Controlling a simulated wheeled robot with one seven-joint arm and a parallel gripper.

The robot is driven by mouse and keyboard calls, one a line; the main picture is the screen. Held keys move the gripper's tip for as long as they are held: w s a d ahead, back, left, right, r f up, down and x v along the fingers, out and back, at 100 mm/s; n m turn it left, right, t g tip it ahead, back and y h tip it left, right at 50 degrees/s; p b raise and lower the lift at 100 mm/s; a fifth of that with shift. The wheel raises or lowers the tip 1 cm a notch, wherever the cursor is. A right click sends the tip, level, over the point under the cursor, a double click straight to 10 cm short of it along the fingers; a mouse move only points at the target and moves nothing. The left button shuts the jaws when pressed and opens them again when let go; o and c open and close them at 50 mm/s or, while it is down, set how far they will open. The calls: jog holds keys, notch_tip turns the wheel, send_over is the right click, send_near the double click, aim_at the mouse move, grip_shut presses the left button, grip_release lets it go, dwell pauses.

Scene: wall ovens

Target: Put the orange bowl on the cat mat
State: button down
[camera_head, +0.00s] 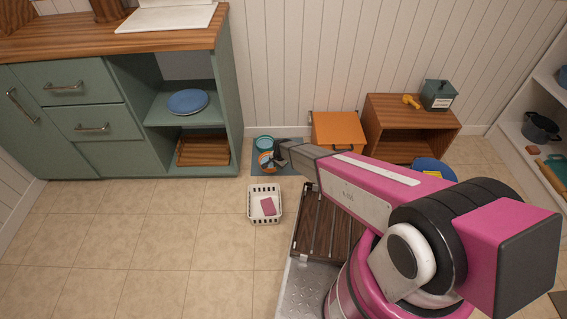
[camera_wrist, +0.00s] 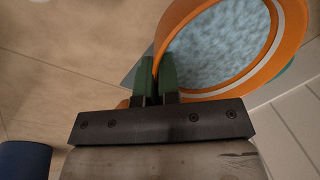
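The orange bowl (camera_head: 266,161) is at the blue-grey mat (camera_head: 291,169), on the floor by the back wall. In the wrist view the bowl (camera_wrist: 273,68) has an orange rim and a speckled blue-grey inside. My gripper (camera_head: 281,159) is at the bowl's right side in the head view. In the wrist view the green fingers of my gripper (camera_wrist: 156,76) are close together, with the bowl's wall between them. A corner of the mat (camera_wrist: 131,75) shows beside the fingers. I cannot tell whether the bowl touches the mat.
A teal bowl (camera_head: 264,142) stands behind the orange one. A white basket (camera_head: 252,205) with a pink item is in front. A green cabinet (camera_head: 120,158) is at left; an orange box (camera_head: 337,131) and wooden shelf (camera_head: 408,133) are at right. Floor at left is clear.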

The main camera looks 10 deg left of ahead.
jog(key=w+d+f, duration=0.1)
jog(key=w, duration=0.2)
jog(key=w+d+f, duration=0.1)
jog(key=w+f, duration=0.1)
jog(key=w, duration=0.1)
jog(key=w+d+f, duration=0.1)
jog(key=w+f, duration=0.1)
jog(key=shift+w+f, duration=0.25)
jog(key=shift+w, duration=0.15)
jog(key=shift+d+f, duration=0.1)
jog(key=shift+f, duration=1.9)
jog(key=shift+f, duration=0.1)
jog(key=c, duration=1.3)
grip_release()
jog(key=shift+c, duration=0.2)
